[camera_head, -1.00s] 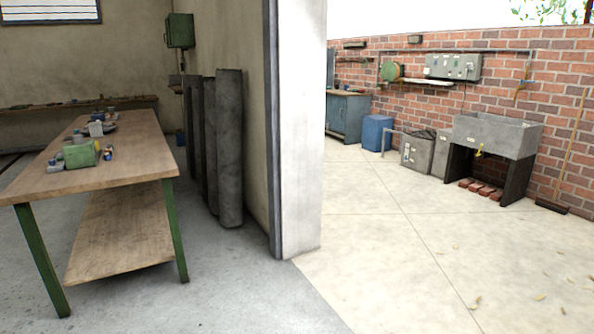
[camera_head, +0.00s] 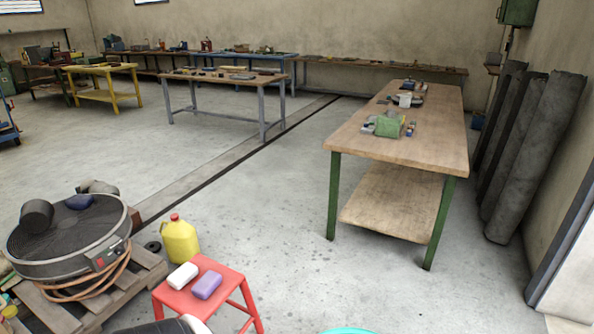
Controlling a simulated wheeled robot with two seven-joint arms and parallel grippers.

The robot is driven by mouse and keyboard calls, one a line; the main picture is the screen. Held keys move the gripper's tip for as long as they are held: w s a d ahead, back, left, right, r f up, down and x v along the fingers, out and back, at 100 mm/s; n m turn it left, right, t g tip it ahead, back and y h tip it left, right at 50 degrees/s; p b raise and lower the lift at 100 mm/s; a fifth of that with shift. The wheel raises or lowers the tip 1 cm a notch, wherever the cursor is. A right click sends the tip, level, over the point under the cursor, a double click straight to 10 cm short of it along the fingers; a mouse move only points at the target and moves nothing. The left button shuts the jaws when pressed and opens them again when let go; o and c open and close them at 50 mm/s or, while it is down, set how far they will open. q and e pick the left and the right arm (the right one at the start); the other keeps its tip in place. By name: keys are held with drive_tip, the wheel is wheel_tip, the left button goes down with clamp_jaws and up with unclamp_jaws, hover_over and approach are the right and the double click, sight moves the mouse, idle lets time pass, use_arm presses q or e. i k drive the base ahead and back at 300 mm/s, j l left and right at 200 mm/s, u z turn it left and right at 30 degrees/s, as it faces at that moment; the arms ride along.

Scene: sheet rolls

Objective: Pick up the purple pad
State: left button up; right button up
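The purple pad (camera_head: 207,285) is a small rounded block lying on top of a red stool (camera_head: 228,275) at the lower left of the head view. A similar white pad (camera_head: 183,276) lies just left of it on the same stool. The purple pad's top and front side are in plain sight. Neither of my grippers can be made out in this view. A dark and white shape shows at the bottom edge in front of the stool, too cut off to identify.
A yellow jug (camera_head: 180,241) stands behind the stool. A wooden pallet (camera_head: 150,268) bearing a large round dark fan-like device (camera_head: 68,240) is to its left. A wooden workbench (camera_head: 440,145) with green legs stands at right. Open concrete floor lies between stool and bench.

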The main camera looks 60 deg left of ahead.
sight(207, 284)
drive_tip(key=l+u, duration=0.1)
drive_tip(key=u, duration=3.55)
drive_tip(key=z, duration=1.2)
drive_tip(key=i+j+z, duration=0.15)
drive_tip(key=z, duration=0.3)
drive_tip(key=i+j+z, duration=0.1)
drive_tip(key=z, duration=0.35)
drive_tip(key=i+j+z, duration=0.1)
drive_tip(key=j, duration=0.3)
drive_tip(key=i+j+z, duration=0.15)
drive_tip(key=j, duration=0.25)
drive_tip(key=i+j+z, duration=0.1)
drive_tip(key=i+j, duration=0.15)
drive_tip(key=j, duration=0.2)
drive_tip(key=i+j+z, duration=0.15)
drive_tip(key=j, duration=0.3)
drive_tip(key=i+j+z, duration=0.1)
drive_tip(key=j, duration=0.35)
